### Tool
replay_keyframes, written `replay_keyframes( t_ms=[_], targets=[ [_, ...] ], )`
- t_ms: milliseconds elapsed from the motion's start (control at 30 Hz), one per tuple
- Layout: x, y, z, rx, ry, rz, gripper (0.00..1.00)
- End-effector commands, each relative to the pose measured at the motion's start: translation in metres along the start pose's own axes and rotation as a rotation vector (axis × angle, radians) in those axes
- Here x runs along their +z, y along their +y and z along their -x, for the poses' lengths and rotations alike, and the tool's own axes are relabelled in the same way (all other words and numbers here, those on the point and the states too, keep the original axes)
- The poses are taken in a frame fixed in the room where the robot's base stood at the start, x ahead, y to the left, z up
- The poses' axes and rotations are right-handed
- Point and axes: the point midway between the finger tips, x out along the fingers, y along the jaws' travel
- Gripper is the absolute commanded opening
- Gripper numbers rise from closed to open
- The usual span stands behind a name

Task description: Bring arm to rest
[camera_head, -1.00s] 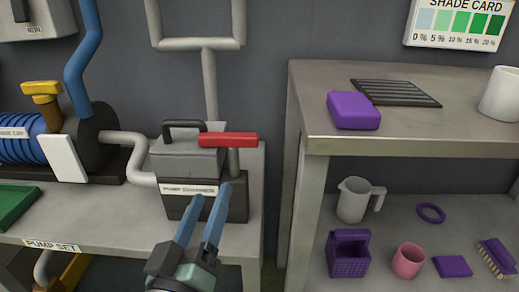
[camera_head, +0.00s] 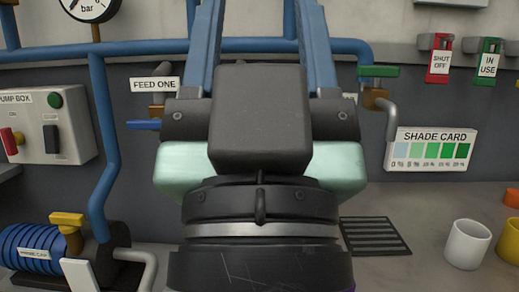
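My gripper (camera_head: 258,25) fills the middle of the head view, close to the camera. Its two blue fingers point up and run out of the top edge, so the tips are cut off. The fingers stand well apart, with wall and a blue pipe showing between them, and nothing is seen held in the visible part. The dark wrist below it covers the bottom middle of the picture.
A blue pipe (camera_head: 150,47) runs along the wall behind the gripper. A shade card (camera_head: 432,150) hangs at right. A white mug (camera_head: 467,244) and a dark grate (camera_head: 374,236) are on the worktop. A pump box (camera_head: 60,125) is at left.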

Motion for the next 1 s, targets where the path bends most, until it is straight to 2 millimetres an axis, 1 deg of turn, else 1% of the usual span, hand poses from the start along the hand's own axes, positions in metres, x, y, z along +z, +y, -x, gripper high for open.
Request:
replay_keyframes(
  t_ms=[33, 600, 700, 800, 900, 1000],
  targets=[
    [-0.023, 0.0, -0.025, 0.0, -0.001, 0.0, 0.57],
    [-0.144, -0.001, -0.153, -0.002, -0.002, -0.001, 0.57],
    [-0.159, -0.001, -0.17, -0.002, -0.002, -0.001, 0.57],
    [-0.168, -0.001, -0.18, -0.002, -0.003, -0.001, 0.57],
    [-0.173, -0.001, -0.184, -0.002, -0.003, -0.001, 0.57],
    [-0.173, -0.001, -0.185, -0.002, -0.002, -0.001, 0.57]
  ],
)
